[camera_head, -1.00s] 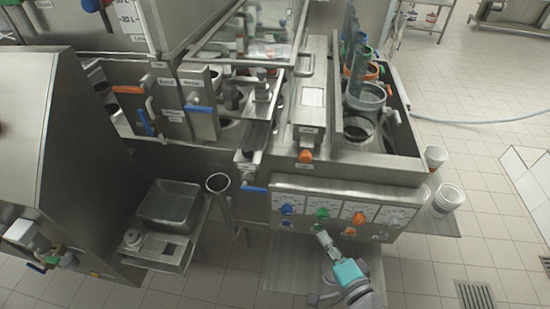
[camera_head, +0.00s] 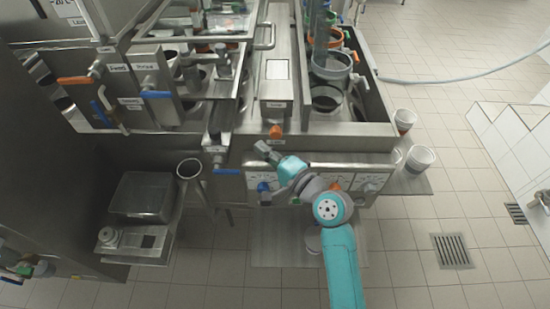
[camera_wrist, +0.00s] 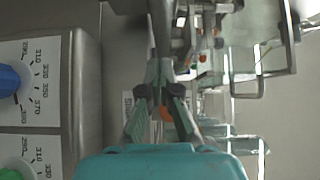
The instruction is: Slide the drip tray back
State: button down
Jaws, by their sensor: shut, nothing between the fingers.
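A flat steel plate (camera_head: 285,278) sticks out low under the dial panel in the head view. It looks like the drip tray, but no label shows this. My arm covers part of its right side. My gripper (camera_head: 260,148) is shut and empty, at the upper edge of the dial panel (camera_head: 335,192), well above the plate. In the wrist view my gripper (camera_wrist: 160,75) shows its fingers drawn together, beside the dial panel. The plate cannot be made out in that view.
Blue (camera_head: 263,187) and orange knobs stand out from the panel front. A blue-handled valve (camera_head: 226,171) and an upright tube (camera_head: 190,170) are to the left. A steel bin (camera_head: 145,192) sits further left. White cups (camera_head: 419,158) stand on the right shelf.

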aim_at(204, 150)
jog(key=a, duration=0.1)
jog(key=w+a, duration=0.1)
jog(key=a, duration=0.1)
jog(key=w+a, duration=0.1)
jog(key=shift+a, duration=0.85)
jog(key=shift+a, duration=0.1)
jog(key=a, duration=1.1)
jog(key=shift+w, duration=0.15)
jog(key=shift+a, duration=0.25)
jog(key=shift+r, duration=0.1)
